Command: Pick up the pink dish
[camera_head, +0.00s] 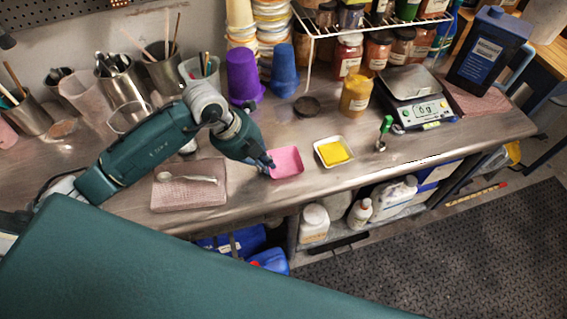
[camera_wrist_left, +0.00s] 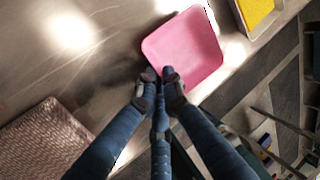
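The pink dish (camera_head: 287,162) is a small, empty square dish near the front edge of the metal bench. It also shows in the left wrist view (camera_wrist_left: 185,45). My left gripper (camera_head: 268,163) is at the dish's left side. In the left wrist view its fingertips (camera_wrist_left: 158,76) are close together at the dish's near rim, with the rim between them. It looks shut on the rim. Whether the dish is lifted off the bench is hard to tell. My right gripper is not in view.
A white dish of yellow powder (camera_head: 322,159) stands just right of the pink dish. A textured pink mat (camera_head: 160,197) with a white spoon (camera_head: 198,178) lies left. A purple cup (camera_head: 243,75), a yellow jar (camera_head: 356,93) and a scale (camera_head: 414,105) stand behind.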

